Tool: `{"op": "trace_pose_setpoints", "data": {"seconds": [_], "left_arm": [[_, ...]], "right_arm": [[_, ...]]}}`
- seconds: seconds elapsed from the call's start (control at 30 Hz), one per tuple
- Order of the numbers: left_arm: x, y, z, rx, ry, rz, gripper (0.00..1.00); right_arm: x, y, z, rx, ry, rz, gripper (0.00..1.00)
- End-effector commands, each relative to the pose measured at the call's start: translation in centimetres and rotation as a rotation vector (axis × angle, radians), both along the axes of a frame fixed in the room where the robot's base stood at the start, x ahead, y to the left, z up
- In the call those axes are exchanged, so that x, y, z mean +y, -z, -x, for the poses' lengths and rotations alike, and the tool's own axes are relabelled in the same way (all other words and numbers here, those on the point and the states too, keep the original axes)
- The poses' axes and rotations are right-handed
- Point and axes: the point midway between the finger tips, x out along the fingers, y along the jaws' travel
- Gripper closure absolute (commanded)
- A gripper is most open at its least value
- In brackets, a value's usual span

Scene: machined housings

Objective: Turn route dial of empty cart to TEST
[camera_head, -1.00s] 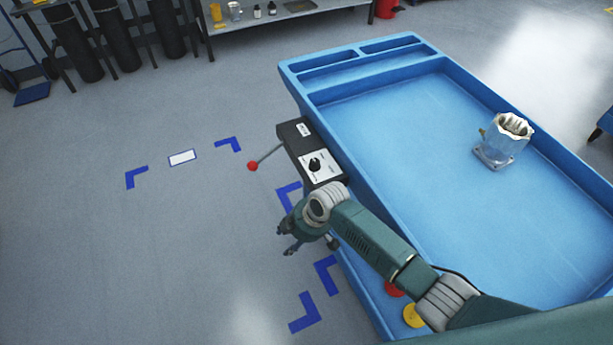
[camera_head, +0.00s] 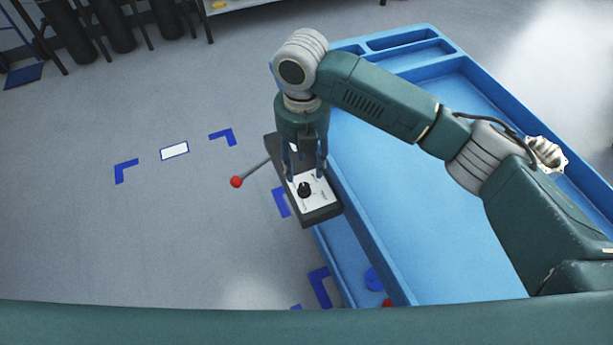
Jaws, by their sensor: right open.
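The blue cart (camera_head: 385,210) stands to the right, with a control box (camera_head: 322,212) on its left side. The box has a white plate with a black route dial (camera_head: 304,188). The lettering is too small to read, and I cannot tell which mark the dial points to. My right gripper (camera_head: 306,174) points down over the box, open, its fingers spread near the dial's far side. I cannot tell if they touch anything. A pale metal housing (camera_head: 547,153) shows at the cart's right, partly hidden by my right arm. My left gripper is not in view.
A lever with a red ball (camera_head: 237,182) sticks out left from the box. A blue round button (camera_head: 374,279) and a red one (camera_head: 388,303) sit on the cart's near end. Blue corner marks and a white floor label (camera_head: 174,150) lie on clear floor at left.

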Motion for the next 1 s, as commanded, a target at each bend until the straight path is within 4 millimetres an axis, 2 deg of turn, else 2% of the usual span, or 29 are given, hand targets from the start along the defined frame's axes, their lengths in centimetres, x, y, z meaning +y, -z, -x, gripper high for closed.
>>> {"op": "trace_pose_setpoints", "data": {"seconds": [0.03,0.1,0.2,0.27,0.37,0.5,0.63,0.87,1.0], "left_arm": [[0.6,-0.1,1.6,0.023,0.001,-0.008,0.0],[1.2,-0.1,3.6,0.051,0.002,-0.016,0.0],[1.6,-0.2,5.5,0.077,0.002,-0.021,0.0],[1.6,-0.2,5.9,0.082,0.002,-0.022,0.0],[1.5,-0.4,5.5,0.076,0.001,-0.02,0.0],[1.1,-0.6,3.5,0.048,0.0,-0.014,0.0],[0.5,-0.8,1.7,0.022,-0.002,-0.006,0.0],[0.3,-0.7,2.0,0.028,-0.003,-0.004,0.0],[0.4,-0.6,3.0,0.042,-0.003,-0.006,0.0]], "right_arm": [[-0.1,1.0,0.1,0.003,0.003,0.003,0.54],[-0.1,2.4,0.1,0.004,0.004,0.003,0.54],[-0.1,4.3,0.1,0.003,0.004,0.002,0.54],[-0.1,5.4,0.0,0.002,0.004,0.002,0.54],[-0.1,6.9,0.0,0.0,0.005,0.001,0.54],[-0.1,8.2,0.0,-0.001,0.004,0.0,0.54],[0.0,8.7,-0.1,-0.003,0.003,-0.001,0.54],[-0.1,8.7,-0.1,-0.003,0.004,-0.001,0.54],[-0.1,8.7,-0.1,-0.003,0.004,-0.001,0.82]]}}
